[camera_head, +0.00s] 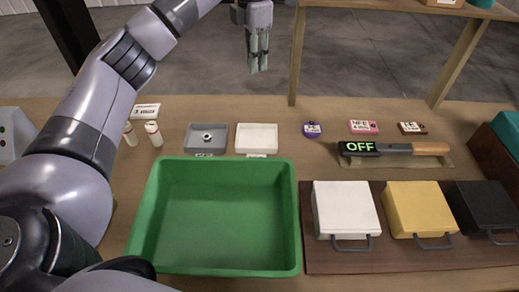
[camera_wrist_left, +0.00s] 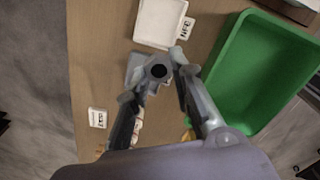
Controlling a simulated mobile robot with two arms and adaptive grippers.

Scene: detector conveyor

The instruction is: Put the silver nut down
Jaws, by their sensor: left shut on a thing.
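My left gripper (camera_head: 258,62) hangs fingers down, high near the top of the head view, apart from the table. In the left wrist view its fingertips (camera_wrist_left: 165,75) are shut on the silver nut (camera_wrist_left: 157,70), which shows a dark round hole. In the head view the held nut is too small to make out between the fingers. A small silver ring-shaped piece (camera_head: 207,137) lies in the grey tray (camera_head: 193,147). A white tray (camera_head: 257,138) stands right of it, empty, and also shows in the left wrist view (camera_wrist_left: 150,25). My right gripper is not in view.
A green bin (camera_head: 291,215) stands in front of the trays. Two small bottles (camera_head: 153,133) are left. White (camera_head: 345,207), yellow (camera_head: 417,206) and black (camera_head: 485,203) boxes with handles are right. A detector reading OFF (camera_head: 362,147) lies behind them. Shelf posts rise at the back.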

